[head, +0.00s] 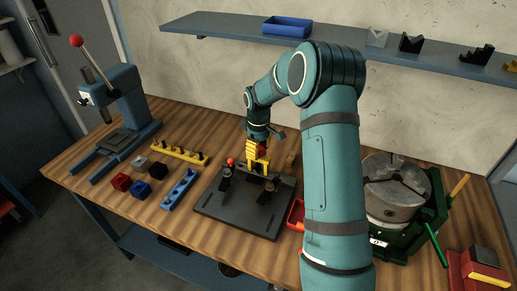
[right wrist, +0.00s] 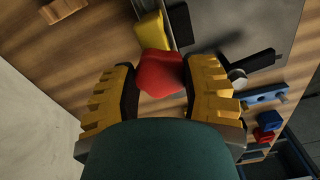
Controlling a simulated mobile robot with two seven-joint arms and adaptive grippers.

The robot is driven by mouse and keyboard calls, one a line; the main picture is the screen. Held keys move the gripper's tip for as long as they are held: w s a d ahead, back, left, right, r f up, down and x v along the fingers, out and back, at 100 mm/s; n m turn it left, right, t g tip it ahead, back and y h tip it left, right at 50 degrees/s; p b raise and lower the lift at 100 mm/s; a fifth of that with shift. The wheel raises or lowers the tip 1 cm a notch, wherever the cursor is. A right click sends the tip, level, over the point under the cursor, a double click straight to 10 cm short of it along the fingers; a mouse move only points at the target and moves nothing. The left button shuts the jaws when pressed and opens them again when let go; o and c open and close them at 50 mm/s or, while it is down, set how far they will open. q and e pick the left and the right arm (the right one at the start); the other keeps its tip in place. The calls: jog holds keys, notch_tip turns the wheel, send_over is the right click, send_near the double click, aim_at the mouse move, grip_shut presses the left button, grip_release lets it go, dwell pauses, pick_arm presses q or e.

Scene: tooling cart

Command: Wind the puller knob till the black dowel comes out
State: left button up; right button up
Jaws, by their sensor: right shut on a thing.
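The puller's red knob (right wrist: 160,74) sits between the two yellow fingers of my right gripper (right wrist: 162,85) in the right wrist view. The gripper is shut on it. A yellow block (right wrist: 149,30), apparently the puller body, lies just beyond the knob. In the head view my right gripper (head: 257,152) is low over the dark fixture plate (head: 238,218), and its fingers largely cover the puller. I cannot make out the black dowel at the puller. My left gripper is not in view.
Toggle clamps (head: 225,182) stand on the plate close to my gripper. A yellow pin strip (head: 180,154), a blue strip (head: 180,189) and small blocks (head: 121,182) lie to the left. An arbor press (head: 118,95) stands far left, a chuck (head: 396,190) right.

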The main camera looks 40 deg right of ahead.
jog(key=m, duration=0.6)
jog(key=shift+m+p, duration=0.3)
jog(key=m, duration=0.3)
jog(key=shift+m+p, duration=0.55)
jog(key=shift+m, duration=1.25)
jog(key=o, duration=1.2)
notch_tip(320, 180, up, 12)
